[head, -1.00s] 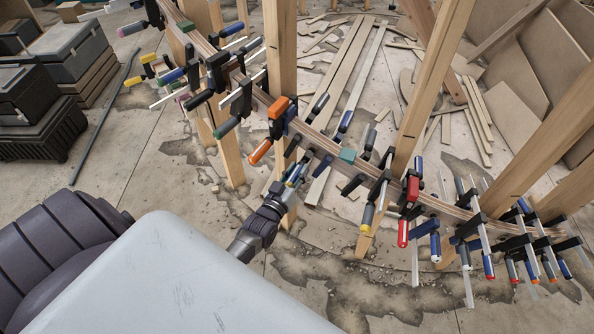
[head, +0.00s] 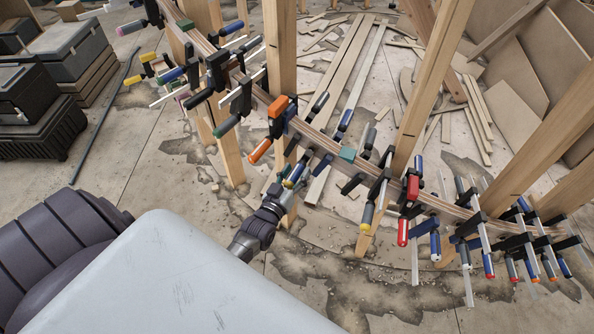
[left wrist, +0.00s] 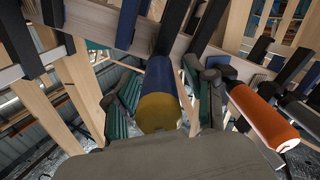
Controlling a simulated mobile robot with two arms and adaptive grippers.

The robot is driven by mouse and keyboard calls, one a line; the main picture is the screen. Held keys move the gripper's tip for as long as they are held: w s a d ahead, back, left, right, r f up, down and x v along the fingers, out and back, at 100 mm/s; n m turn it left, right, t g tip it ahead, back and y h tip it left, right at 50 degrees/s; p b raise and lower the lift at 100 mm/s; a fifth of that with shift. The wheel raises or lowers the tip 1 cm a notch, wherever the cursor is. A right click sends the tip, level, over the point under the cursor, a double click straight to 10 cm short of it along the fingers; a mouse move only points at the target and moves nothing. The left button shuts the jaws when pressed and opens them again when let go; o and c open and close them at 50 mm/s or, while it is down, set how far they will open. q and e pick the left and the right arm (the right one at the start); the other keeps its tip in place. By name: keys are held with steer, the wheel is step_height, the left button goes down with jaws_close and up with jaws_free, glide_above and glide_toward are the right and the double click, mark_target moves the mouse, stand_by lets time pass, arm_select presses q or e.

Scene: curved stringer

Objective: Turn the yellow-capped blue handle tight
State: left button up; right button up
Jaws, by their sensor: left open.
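The yellow-capped blue handle (head: 296,174) hangs from a clamp on the curved wooden stringer (head: 325,142), near the middle of the head view. In the left wrist view the blue handle (left wrist: 160,103) points toward the camera, its yellow cap end nearest. My left gripper (head: 286,188) is at the handle's lower end. In the left wrist view its two fingers (left wrist: 166,100) are open, one on each side of the handle, with a gap visible on the left; contact on the right is unclear. My right gripper is not in view.
An orange-handled clamp (head: 268,132) sits left of the handle in the head view, and an orange handle (left wrist: 263,118) is close on the right in the left wrist view. Several other clamps crowd the stringer. A wooden post (head: 281,60) stands just behind.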

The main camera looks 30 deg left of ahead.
arm_select(q)
steer(key=s+d, duration=0.1)
steer(key=s, duration=1)
steer(key=shift+d, duration=0.2)
